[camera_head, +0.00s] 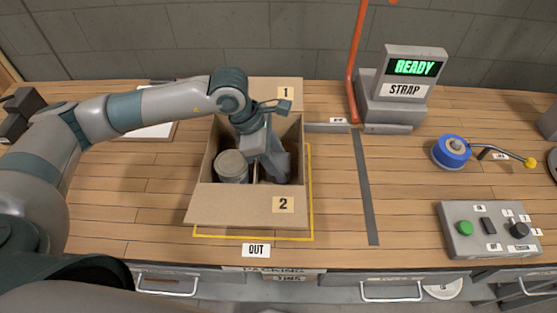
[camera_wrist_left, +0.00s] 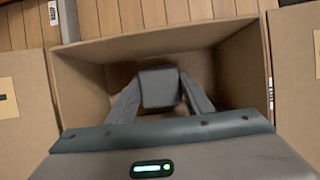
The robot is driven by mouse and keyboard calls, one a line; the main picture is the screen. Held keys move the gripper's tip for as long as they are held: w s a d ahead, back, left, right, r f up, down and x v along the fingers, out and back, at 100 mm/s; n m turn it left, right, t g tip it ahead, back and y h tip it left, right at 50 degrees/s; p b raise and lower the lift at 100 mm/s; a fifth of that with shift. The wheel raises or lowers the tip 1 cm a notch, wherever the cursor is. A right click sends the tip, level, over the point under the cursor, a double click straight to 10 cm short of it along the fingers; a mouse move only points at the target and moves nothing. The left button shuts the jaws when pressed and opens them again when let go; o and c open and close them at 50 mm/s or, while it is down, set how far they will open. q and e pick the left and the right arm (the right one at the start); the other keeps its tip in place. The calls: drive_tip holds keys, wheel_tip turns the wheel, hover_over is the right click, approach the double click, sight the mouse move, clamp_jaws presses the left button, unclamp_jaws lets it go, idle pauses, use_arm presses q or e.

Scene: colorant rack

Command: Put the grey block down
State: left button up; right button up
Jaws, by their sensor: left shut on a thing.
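The grey block (camera_wrist_left: 159,88) is between the two fingers of my left gripper (camera_wrist_left: 160,80) in the left wrist view, and the gripper is shut on it. In the head view my left gripper (camera_head: 273,165) reaches down into the right side of an open cardboard box (camera_head: 207,160). The wrist and fingers largely hide the block there. I cannot tell whether the block touches the box floor. The box also shows around the gripper in the left wrist view (camera_wrist_left: 80,75). My right gripper is not in view.
A round grey can (camera_head: 231,167) stands in the left part of the box. Box flaps marked 1 and 2 (camera_head: 245,205) are folded outward. A strap machine (camera_head: 395,100), a blue reel (camera_head: 451,152) and a button panel (camera_head: 488,230) are to the right.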

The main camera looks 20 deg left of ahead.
sight(278, 162)
use_arm(q)
drive_tip(key=o, duration=1)
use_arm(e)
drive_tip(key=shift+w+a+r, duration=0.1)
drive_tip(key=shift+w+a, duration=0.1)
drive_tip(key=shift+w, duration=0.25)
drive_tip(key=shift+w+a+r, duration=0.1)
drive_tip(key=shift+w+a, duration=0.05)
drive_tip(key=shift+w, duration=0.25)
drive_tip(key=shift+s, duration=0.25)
use_arm(q)
drive_tip(key=shift+r, duration=0.15)
drive_tip(key=shift+a+r, duration=0.2)
drive_tip(key=shift+r, duration=0.15)
drive_tip(key=b+v, duration=0.1)
drive_tip(key=v, duration=0.2)
drive_tip(key=shift+s+a+r+b, duration=0.15)
drive_tip(key=shift+r+b, duration=0.15)
drive_tip(key=shift+b, duration=0.05)
drive_tip(key=shift+b+v, duration=0.9)
drive_tip(key=shift+v, duration=2.8)
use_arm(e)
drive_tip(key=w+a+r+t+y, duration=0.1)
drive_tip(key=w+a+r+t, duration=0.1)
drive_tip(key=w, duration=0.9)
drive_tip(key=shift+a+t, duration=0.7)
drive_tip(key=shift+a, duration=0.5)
